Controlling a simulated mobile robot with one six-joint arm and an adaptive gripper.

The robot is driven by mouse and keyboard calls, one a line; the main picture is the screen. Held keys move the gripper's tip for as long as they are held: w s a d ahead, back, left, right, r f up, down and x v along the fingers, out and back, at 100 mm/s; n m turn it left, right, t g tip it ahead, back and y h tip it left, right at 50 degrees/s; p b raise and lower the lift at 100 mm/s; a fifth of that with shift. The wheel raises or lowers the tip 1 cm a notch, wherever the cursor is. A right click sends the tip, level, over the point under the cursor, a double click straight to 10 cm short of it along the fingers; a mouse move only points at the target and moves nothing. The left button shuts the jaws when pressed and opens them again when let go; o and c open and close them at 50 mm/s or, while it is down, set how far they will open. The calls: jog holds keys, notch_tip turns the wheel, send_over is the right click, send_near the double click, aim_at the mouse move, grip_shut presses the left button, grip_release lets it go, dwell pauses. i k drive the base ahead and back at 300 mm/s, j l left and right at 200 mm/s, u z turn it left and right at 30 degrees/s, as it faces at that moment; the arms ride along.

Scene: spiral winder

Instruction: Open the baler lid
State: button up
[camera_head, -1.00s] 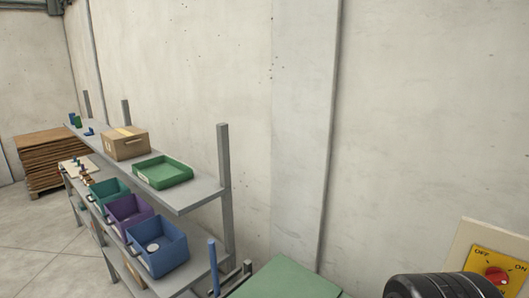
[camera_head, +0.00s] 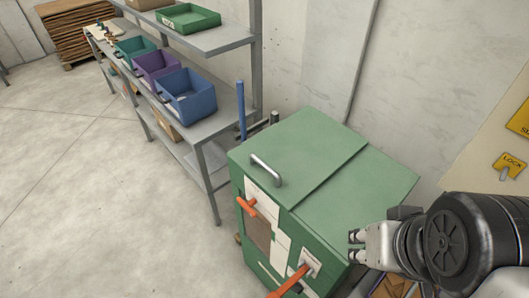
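The green baler (camera_head: 246,236) stands at the centre right, and its flat green lid (camera_head: 300,146) is down. A silver bar handle (camera_head: 266,170) sits on the lid near its front left edge. An orange latch handle (camera_head: 247,206) and a longer orange lever (camera_head: 290,281) are on the front panel. My gripper (camera_head: 355,244) is at the lower right, over the right end of the baler and apart from the lid handle. Its two short fingertips point left with a gap between them and nothing in it.
A grey shelf rack (camera_head: 213,138) with teal, purple and blue bins (camera_head: 187,95) stands left of the baler. A yellow lock plate (camera_head: 508,166) is on a wall panel at the right. The concrete floor (camera_head: 110,210) at the left is clear.

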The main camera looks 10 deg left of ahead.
aim_at(289, 160)
jog(key=k+z, duration=0.25)
jog(key=z, duration=0.2)
jog(key=k+l+z, duration=0.15)
jog(key=k+z, duration=0.25)
jog(key=i+j+z, duration=0.1)
jog(key=j+z, duration=0.25)
jog(key=j, duration=0.15)
jog(key=j+z, duration=0.4)
jog(key=k+j+z, duration=0.1)
jog(key=j+z, duration=0.25)
jog(key=j, duration=0.25)
jog(key=k+j, duration=0.1)
jog(key=j, duration=0.35)
jog(key=k+j, duration=0.1)
jog(key=j, duration=0.35)
jog(key=k+j, duration=0.1)
jog(key=j, duration=0.35)
jog(key=k+j, duration=0.1)
jog(key=j, duration=0.35)
jog(key=k+j, duration=0.1)
jog(key=j, duration=0.35)
